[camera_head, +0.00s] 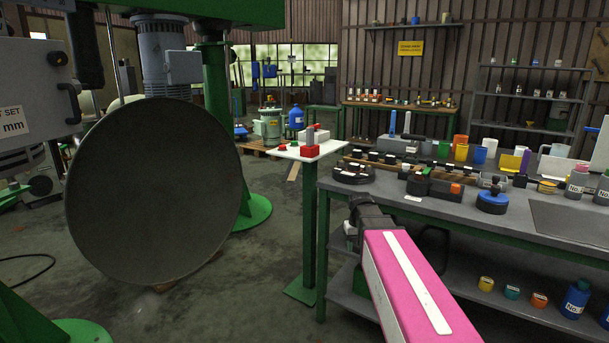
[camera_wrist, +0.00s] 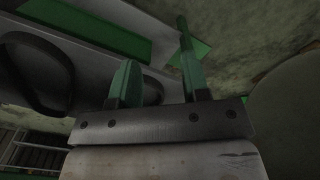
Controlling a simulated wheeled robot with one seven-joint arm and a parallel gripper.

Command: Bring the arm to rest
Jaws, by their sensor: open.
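My arm reaches forward from the lower right in the head view, in front of the workbench's near left corner. Its pink link carries a white stripe, and dark joints show at its far end. The fingers cannot be made out there. In the wrist view my gripper (camera_wrist: 157,62) shows two green fingers standing apart on a dark metal bar. Nothing is seen between them, so it is open and empty. A grey surface with a dark rounded thing (camera_wrist: 35,72) lies behind and left of the fingers.
The workbench (camera_head: 400,202) holds a dark round base (camera_head: 353,174), a blue-topped part (camera_head: 492,201) and several cups. A small white-topped stand (camera_head: 311,220) with a red-and-grey control is left of the arm. A large grey disc (camera_head: 152,195) stands farther left. Open floor lies between.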

